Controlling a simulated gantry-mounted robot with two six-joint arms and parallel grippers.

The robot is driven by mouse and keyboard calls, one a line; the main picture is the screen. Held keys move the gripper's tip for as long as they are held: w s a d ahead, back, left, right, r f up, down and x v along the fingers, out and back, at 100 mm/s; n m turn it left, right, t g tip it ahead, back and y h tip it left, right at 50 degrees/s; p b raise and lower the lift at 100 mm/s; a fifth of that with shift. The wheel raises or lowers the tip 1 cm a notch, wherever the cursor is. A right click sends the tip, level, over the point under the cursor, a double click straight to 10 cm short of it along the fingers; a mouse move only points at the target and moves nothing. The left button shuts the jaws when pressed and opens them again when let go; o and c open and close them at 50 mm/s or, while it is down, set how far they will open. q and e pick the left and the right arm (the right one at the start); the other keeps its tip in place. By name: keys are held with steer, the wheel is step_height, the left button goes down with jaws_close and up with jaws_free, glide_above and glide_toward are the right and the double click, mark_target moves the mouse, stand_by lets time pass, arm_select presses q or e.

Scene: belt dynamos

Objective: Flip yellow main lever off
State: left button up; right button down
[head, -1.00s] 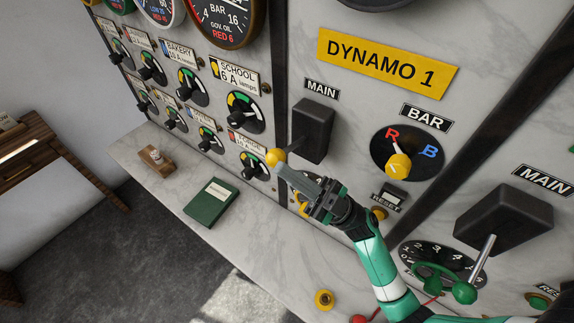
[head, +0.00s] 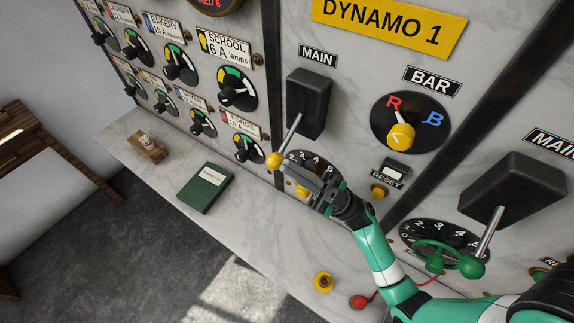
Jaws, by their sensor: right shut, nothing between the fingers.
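The yellow main lever is a metal rod with a yellow ball knob (head: 274,160). It comes out of a black box (head: 308,103) under the MAIN label on the DYNAMO 1 panel. The rod now slants down and left, with the knob low. My right gripper (head: 302,174) is shut and empty, just right of and slightly below the knob. Whether a finger touches the knob I cannot tell. The gripper partly hides a numbered dial (head: 317,163) and a yellow part behind it. My left gripper is not in view.
A yellow selector knob (head: 401,136) and a RESET button (head: 379,191) are to the right. A second black box (head: 513,188) has a green-knobbed lever (head: 470,267). A green book (head: 206,187) lies on the marble ledge (head: 160,190), near a small wooden block (head: 147,148).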

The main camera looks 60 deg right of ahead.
steer(key=b+v, duration=0.1)
steer(key=v, duration=0.4)
steer(key=shift+s+d+f, duration=0.2)
stand_by(0.3)
